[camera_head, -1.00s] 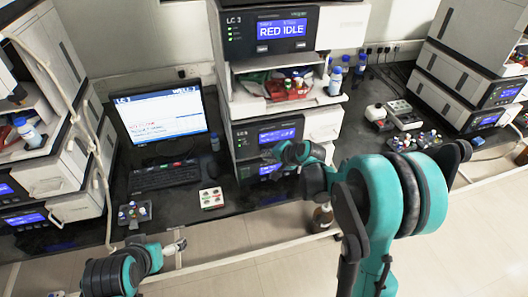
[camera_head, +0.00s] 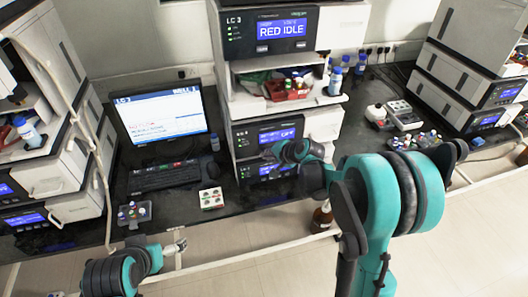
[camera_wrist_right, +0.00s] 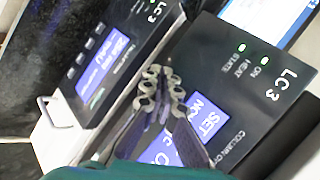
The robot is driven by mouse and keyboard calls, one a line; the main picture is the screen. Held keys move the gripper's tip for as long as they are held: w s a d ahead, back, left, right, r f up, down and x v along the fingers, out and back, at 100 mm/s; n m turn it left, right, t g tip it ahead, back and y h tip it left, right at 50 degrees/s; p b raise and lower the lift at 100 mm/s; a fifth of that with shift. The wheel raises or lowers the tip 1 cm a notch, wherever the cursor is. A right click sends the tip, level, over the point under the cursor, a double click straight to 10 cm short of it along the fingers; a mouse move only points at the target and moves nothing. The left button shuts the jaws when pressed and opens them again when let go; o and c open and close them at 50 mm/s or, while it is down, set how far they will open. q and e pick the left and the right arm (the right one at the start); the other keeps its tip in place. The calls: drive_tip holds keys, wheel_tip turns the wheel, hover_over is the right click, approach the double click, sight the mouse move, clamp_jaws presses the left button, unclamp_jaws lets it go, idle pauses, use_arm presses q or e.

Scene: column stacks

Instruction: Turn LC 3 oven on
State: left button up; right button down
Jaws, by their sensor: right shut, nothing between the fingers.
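The LC 3 column oven (camera_head: 246,137) is the upper of two low modules in the middle stack. Its dark panel also shows in the right wrist view (camera_wrist_right: 236,96), with "LC 3", small green lights and a blue screen (camera_wrist_right: 205,122) partly reading "SET". In the head view its screen seems to read "OFF". My right gripper (camera_head: 269,153) is shut and empty just in front of the panel. In the wrist view its fingertips (camera_wrist_right: 161,88) overlap the oven's lower edge and hide part of the screen; contact cannot be told. My left gripper (camera_head: 180,245) is low at left, its opening unclear.
Another LC 3 module (camera_wrist_right: 100,75) with a blue screen lies just below the oven. A monitor (camera_head: 158,115) and keyboard (camera_head: 166,176) stand left of the stack. A small vial box (camera_head: 211,198) sits on the bench in front. A bottle (camera_head: 323,217) stands below the bench edge.

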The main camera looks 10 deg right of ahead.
idle(0.5)
drive_tip(key=shift+s, duration=0.75)
drive_tip(key=shift+s, duration=0.1)
drive_tip(key=s, duration=0.4)
drive_tip(key=shift+s+d, duration=0.15)
drive_tip(key=shift+s, duration=0.25)
idle(0.4)
drive_tip(key=s+r+n+g+h+b, duration=0.1)
drive_tip(key=s+r+n+h, duration=0.3)
drive_tip(key=s+n, duration=0.6)
drive_tip(key=s+b, duration=0.1)
drive_tip(key=s, duration=1.2)
drive_tip(key=shift+s+n+g, duration=0.3)
drive_tip(key=shift+s, duration=0.05)
